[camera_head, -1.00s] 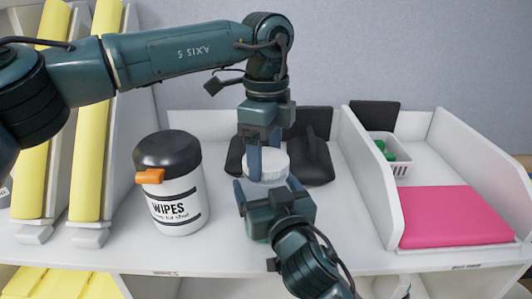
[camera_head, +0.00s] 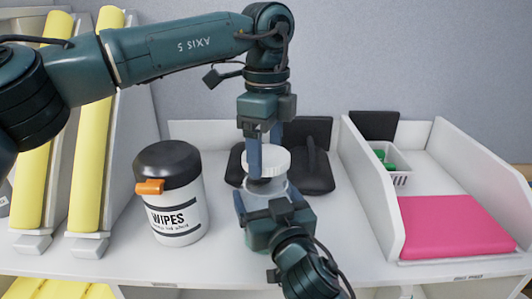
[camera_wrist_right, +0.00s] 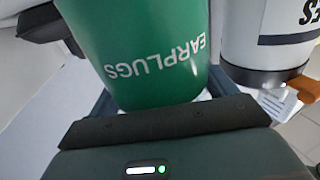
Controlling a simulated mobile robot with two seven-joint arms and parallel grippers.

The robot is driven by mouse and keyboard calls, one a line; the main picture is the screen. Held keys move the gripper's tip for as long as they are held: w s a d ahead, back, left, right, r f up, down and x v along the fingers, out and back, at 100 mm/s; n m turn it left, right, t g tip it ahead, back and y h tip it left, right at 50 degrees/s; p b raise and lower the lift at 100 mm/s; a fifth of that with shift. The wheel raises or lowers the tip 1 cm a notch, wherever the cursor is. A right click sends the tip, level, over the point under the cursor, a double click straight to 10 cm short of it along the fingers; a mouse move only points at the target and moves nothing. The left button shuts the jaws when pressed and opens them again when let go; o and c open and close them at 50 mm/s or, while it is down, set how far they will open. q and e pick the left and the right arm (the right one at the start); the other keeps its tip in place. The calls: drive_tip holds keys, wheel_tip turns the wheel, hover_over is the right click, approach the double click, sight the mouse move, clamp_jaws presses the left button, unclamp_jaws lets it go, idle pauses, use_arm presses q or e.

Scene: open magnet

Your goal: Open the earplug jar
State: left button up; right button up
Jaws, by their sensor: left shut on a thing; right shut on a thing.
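The green earplug jar (camera_wrist_right: 145,45) shows in the right wrist view, with its "EARPLUGS" print upside down there. In the head view only its pale neck (camera_head: 272,187) shows, in front of the black stand. My right gripper (camera_head: 268,199) is shut around the jar from the front and hides most of its body. My left gripper (camera_head: 265,157) reaches down from above and is shut on the white ribbed lid (camera_head: 270,163). The lid is above the jar's neck, and a dark gap seems to show between them.
A white wipes canister (camera_head: 177,215) with a black top and orange tab stands close to the left. Yellow sloped racks (camera_head: 92,140) are at far left. A white tray with a pink pad (camera_head: 450,226) and a small basket (camera_head: 397,172) is at right.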

use_arm(q)
drive_tip(key=shift+r, duration=1.45)
use_arm(e)
drive_tip(key=o, duration=1.8)
drive_tip(key=shift+c, duration=0.2)
